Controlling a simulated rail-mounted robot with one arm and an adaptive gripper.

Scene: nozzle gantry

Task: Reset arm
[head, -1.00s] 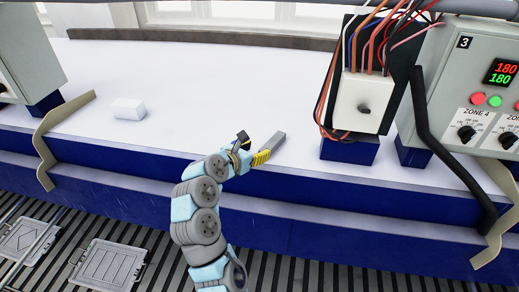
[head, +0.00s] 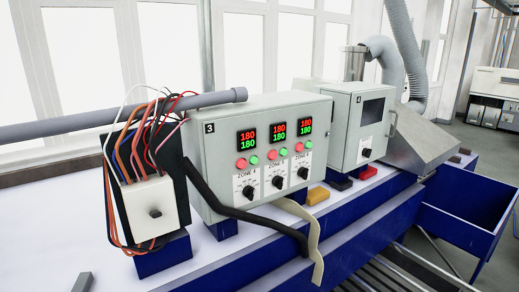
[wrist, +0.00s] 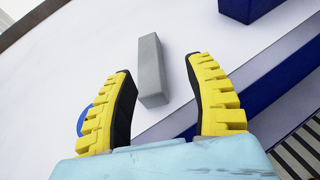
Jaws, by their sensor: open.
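My gripper (wrist: 160,72) shows in the wrist view, with its two yellow and black fingers apart. A grey rectangular block (wrist: 150,70) lies on the white bench top, seen between and beyond the fingertips. I see no finger pressed on it; the exact gap is hard to judge. The end of a grey block (head: 82,283) also shows at the bottom left of the head view. My arm and gripper are out of the head view now.
A white switch box with wires (head: 152,208) stands on a blue block at left. A blue open bin (head: 465,210) is at right. Bare white bench surrounds the grey block.

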